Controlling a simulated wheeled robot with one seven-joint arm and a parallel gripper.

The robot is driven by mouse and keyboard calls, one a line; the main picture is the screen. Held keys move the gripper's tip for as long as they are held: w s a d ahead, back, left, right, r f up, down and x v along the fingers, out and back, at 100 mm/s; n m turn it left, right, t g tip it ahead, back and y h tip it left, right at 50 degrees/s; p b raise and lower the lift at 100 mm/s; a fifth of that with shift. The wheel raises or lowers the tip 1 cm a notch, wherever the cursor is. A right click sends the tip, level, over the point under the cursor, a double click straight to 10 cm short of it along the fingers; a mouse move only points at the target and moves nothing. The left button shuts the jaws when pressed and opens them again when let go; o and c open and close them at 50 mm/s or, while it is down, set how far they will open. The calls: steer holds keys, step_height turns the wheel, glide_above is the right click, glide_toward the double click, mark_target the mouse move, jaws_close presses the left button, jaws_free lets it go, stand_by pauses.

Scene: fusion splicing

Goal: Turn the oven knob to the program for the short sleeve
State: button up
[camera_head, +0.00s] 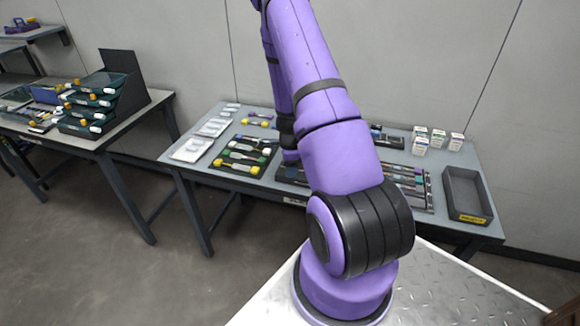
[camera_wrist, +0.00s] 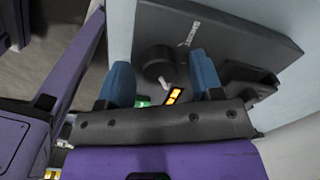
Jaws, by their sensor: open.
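In the wrist view, the oven's dark round knob (camera_wrist: 158,58) shows between the two blue fingers of my open gripper (camera_wrist: 162,72). The knob has a small light pointer at its lower side. The fingers are apart on either side of it in the picture; I cannot tell whether either one touches it. The dark grey oven (camera_wrist: 225,30) bears a small light label above the knob. A lit orange display (camera_wrist: 174,96) and a green patch show just below the knob. In the head view, my arm hides the gripper and the knob.
The work table (camera_head: 215,172) holds a tool mat (camera_head: 243,155), white packets, small boxes (camera_head: 420,135) and an empty dark tray (camera_head: 467,195) at its right end. A side table (camera_head: 95,145) at left carries stacked green bins (camera_head: 85,112). The floor between the tables is clear.

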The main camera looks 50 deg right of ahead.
steer(key=c, duration=0.9)
steer(key=shift+n, duration=0.5)
steer(key=n, duration=0.4)
steer(key=shift+n, duration=0.3)
steer(key=n, duration=0.5)
steer(key=shift+n, duration=0.3)
steer(key=n, duration=1)
steer(key=shift+n, duration=0.4)
